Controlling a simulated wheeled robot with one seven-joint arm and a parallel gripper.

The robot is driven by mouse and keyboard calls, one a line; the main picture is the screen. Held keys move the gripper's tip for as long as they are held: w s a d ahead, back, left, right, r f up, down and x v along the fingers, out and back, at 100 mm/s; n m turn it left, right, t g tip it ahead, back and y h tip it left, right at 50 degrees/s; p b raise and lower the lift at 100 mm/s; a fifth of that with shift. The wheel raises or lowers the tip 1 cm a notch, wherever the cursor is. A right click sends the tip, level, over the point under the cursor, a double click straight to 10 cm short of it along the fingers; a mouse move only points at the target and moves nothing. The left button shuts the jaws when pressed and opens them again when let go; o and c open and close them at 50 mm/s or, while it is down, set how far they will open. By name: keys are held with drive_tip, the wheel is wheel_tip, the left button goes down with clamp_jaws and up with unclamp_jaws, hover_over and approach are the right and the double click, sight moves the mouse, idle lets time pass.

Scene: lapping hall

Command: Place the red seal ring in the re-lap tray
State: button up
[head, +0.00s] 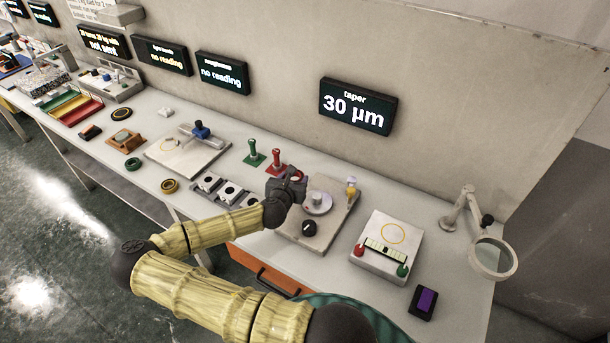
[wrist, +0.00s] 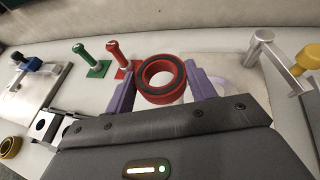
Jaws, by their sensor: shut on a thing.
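The red seal ring (wrist: 162,99), with a dark inner face, is held between the purple fingers of my gripper (wrist: 160,84) in the wrist view. My gripper (head: 287,184) is shut on it, above the bench beside a grey plate (head: 325,236) with a round white part. The ring cannot be made out in the head view. Far to the left on the bench stand green, yellow and red trays, the red one (head: 84,115) nearest the front. No label shows which is the re-lap tray.
A red-handled stamp (head: 276,159) and a green one (head: 254,154) stand close behind my gripper. Left of it lie a block with several pads (head: 229,193), a plate with a blue-knobbed part (head: 187,150) and loose rings. A magnifier (head: 493,259) stands at right.

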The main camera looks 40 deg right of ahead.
drive_tip(key=a+f+n+t+y, duration=0.1)
drive_tip(key=a+f+n+y, duration=0.1)
drive_tip(key=a, duration=0.3)
drive_tip(key=w+a+f+n+t+y+b, duration=0.1)
drive_tip(key=a+f+n+t+y, duration=0.1)
drive_tip(key=a+n+y, duration=0.2)
drive_tip(key=w+a+f+n+t+y+b, duration=0.1)
drive_tip(key=a+f+n+t+y, duration=0.1)
drive_tip(key=a, duration=0.5)
drive_tip(key=shift+w+a+f+n+y, duration=0.1)
drive_tip(key=shift+a+f+n+y, duration=0.15)
drive_tip(key=shift+n+y, duration=0.3)
drive_tip(key=shift+a+f+n+y, duration=0.1)
drive_tip(key=shift+f+n+y, duration=0.2)
drive_tip(key=shift+n+y, duration=0.25)
drive_tip(key=shift+a, duration=0.3)
